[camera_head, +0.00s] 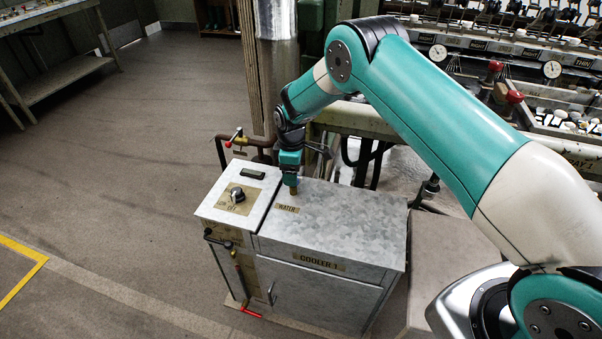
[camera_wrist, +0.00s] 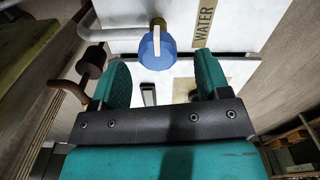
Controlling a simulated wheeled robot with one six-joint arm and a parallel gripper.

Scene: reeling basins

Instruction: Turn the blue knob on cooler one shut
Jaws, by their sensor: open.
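Cooler one (camera_head: 340,225) is a grey metal cabinet labelled "COOLER 1", with a "WATER" label on its top. The blue knob (camera_wrist: 157,50) shows in the wrist view, on a brass fitting beside the "WATER" label. In the head view my gripper hides the knob, and a brass piece (camera_head: 293,190) shows just below the gripper. My gripper (camera_head: 290,165) points down over the cooler's top near its back left edge. In the wrist view my gripper (camera_wrist: 163,62) is open, with one teal finger to each side of the knob's lower edge. Nothing is held.
A control panel with a black dial (camera_head: 238,195) is on the cooler's left part. A pipe with a red-tipped lever (camera_head: 237,133) stands behind it, and a red-handled valve (camera_head: 245,305) sits low in front. A machine with gauges (camera_head: 500,60) fills the back right.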

